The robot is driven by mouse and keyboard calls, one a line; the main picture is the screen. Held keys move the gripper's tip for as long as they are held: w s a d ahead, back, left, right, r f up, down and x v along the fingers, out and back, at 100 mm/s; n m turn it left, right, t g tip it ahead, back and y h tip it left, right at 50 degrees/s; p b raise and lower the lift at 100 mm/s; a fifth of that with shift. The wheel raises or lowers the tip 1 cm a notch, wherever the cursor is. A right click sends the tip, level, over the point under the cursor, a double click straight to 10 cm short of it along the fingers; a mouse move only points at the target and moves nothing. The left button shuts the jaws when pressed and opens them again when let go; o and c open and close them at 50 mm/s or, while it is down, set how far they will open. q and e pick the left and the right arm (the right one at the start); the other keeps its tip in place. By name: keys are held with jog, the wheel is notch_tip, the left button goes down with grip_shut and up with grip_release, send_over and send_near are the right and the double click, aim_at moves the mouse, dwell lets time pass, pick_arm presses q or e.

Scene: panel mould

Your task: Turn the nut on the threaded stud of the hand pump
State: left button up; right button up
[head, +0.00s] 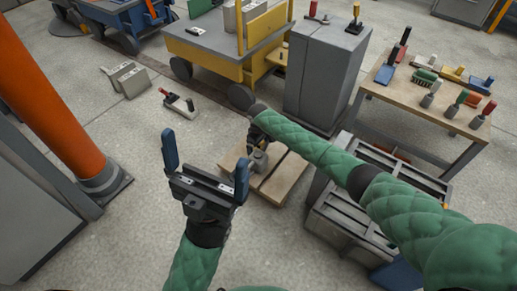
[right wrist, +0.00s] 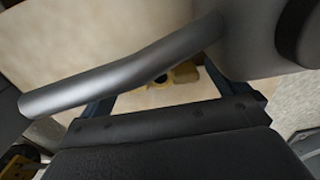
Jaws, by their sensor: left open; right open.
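My left gripper (head: 206,155) is open and empty, with its two blue fingers spread in the lower middle of the head view. My right arm reaches in from the right, and its gripper (head: 257,138) is low over a wooden pallet (head: 283,178). A grey upright part (head: 258,160), perhaps of the hand pump, stands there, partly covered by the arm. In the right wrist view a grey metal bar (right wrist: 115,78) crosses in front of the right gripper's blue fingers. A yellow piece with a dark centre (right wrist: 183,74) shows between them, partly hidden. I cannot make out the nut or stud for certain.
A grey cabinet (head: 322,75) stands behind the pallet, and a grey slatted crate (head: 345,215) is to its right. A workbench (head: 425,105) with several brushes and tools is at the right. A yellow cart (head: 225,50) is behind. An orange post (head: 50,105) stands left; floor between is mostly clear.

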jog(key=c, duration=1)
